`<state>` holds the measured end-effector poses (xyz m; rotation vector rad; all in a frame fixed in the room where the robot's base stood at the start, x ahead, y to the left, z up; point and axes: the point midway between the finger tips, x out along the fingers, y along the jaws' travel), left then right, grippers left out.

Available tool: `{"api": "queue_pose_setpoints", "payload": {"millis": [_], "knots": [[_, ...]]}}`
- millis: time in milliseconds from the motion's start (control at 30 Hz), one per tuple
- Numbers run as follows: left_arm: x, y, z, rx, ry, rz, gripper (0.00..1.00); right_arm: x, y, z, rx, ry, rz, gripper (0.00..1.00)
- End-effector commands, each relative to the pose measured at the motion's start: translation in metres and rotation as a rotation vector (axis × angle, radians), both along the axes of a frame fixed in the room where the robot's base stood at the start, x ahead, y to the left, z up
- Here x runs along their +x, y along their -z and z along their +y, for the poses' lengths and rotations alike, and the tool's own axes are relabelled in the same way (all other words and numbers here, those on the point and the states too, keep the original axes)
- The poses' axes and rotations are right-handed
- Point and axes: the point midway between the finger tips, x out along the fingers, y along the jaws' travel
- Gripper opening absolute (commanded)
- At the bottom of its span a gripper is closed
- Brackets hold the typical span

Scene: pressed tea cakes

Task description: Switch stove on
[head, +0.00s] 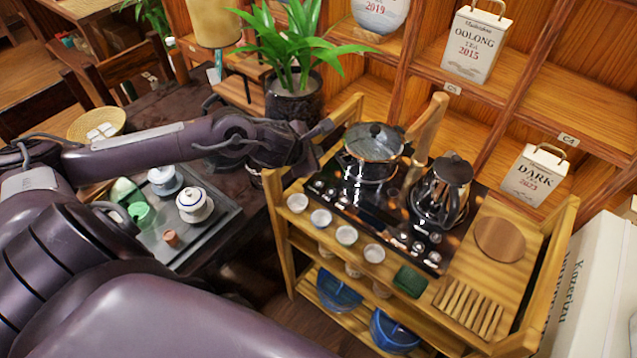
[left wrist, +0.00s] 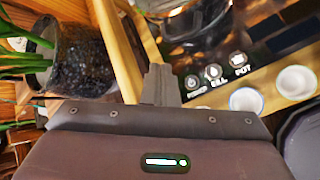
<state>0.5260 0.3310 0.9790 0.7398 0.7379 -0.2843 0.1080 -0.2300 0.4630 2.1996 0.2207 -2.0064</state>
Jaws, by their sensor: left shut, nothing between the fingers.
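The stove (head: 372,213) is a black glossy panel set in the top of a wooden tea cart. A glass pot with a dark lid (head: 372,150) stands on its left part and a glass kettle (head: 440,190) on its right part. Small round buttons line its front edge. In the left wrist view, icon buttons labelled FILL (left wrist: 215,74) and POT (left wrist: 240,65) show right of the fingers, with another button beside them. My left gripper (head: 325,128) is shut and empty at the cart's back left corner, left of the pot. It also shows in the left wrist view (left wrist: 157,82).
Small cups (head: 321,218) line the cart's front ledge. A potted plant (head: 294,98) is close behind my left gripper. A tea tray (head: 190,240) lies left, partly behind my arm.

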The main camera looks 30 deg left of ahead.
Motion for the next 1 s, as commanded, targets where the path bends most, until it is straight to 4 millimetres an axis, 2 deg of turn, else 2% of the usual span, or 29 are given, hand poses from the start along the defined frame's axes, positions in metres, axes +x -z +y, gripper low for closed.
{"api": "queue_pose_setpoints", "payload": {"millis": [267, 633, 700, 833, 1000], "knots": [[0.000, 0.015, -0.001, -0.003, -0.002, 0.001, 0.00, 0.000, 0.011, 0.000, 0.000, 0.000, 0.000, 0.36], [0.000, 0.067, -0.001, -0.003, -0.002, 0.001, 0.00, 0.000, 0.048, 0.000, 0.000, 0.000, 0.000, 0.36], [0.000, 0.077, 0.000, -0.001, -0.001, -0.001, 0.00, 0.000, 0.060, 0.000, 0.000, 0.000, 0.000, 0.36], [0.000, 0.087, 0.000, -0.001, 0.000, -0.001, 0.00, 0.000, 0.071, 0.000, 0.000, 0.000, 0.000, 0.36], [0.000, 0.089, 0.000, -0.001, -0.001, 0.000, 0.00, 0.000, 0.074, 0.000, 0.000, 0.000, 0.000, 0.36]]}}
